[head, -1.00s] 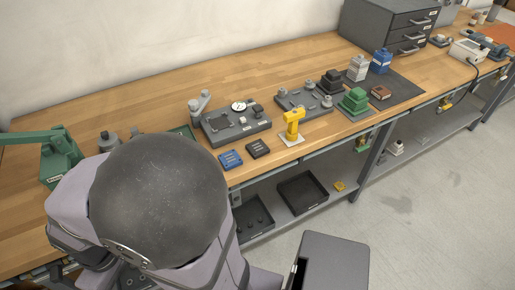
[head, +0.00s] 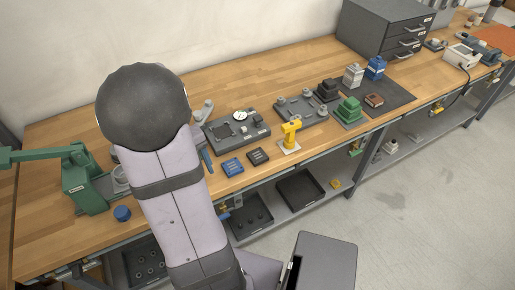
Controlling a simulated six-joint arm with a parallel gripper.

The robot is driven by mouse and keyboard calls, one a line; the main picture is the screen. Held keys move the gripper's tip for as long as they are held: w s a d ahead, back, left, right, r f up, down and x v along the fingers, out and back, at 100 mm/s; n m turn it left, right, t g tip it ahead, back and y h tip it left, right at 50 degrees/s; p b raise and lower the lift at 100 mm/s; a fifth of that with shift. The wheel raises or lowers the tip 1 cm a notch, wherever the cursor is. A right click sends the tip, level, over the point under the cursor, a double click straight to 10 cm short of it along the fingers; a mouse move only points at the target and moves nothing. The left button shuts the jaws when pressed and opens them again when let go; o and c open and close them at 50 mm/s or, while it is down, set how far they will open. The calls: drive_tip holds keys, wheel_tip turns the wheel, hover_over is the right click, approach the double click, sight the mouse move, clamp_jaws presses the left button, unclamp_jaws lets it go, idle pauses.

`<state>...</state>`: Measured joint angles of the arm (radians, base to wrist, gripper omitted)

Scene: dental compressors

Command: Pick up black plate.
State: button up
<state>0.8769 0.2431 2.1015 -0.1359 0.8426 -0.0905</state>
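A small black plate (head: 258,156) lies flat on the wooden bench top near its front edge. It has pale markings on its upper face. A blue plate (head: 233,167) of similar size lies just to its left, with a small gap. My arm rises from the bottom of the head view, left of both plates, and its dark round joint covers part of the bench behind. My gripper is not visible, so I cannot see whether it holds anything.
A yellow tool on a pale base (head: 290,136) stands right of the black plate. A grey fixture with a dial (head: 236,131) lies behind it. A green press (head: 86,186) stands at the left. A green stepped block (head: 347,112) sits farther right.

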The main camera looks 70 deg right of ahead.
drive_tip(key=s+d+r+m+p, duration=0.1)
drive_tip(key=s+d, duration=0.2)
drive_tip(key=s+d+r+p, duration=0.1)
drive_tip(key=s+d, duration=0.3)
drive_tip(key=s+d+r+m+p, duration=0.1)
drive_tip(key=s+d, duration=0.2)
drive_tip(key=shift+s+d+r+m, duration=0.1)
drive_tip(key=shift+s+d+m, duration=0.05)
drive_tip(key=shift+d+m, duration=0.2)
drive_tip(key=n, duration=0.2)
approach(258, 155)
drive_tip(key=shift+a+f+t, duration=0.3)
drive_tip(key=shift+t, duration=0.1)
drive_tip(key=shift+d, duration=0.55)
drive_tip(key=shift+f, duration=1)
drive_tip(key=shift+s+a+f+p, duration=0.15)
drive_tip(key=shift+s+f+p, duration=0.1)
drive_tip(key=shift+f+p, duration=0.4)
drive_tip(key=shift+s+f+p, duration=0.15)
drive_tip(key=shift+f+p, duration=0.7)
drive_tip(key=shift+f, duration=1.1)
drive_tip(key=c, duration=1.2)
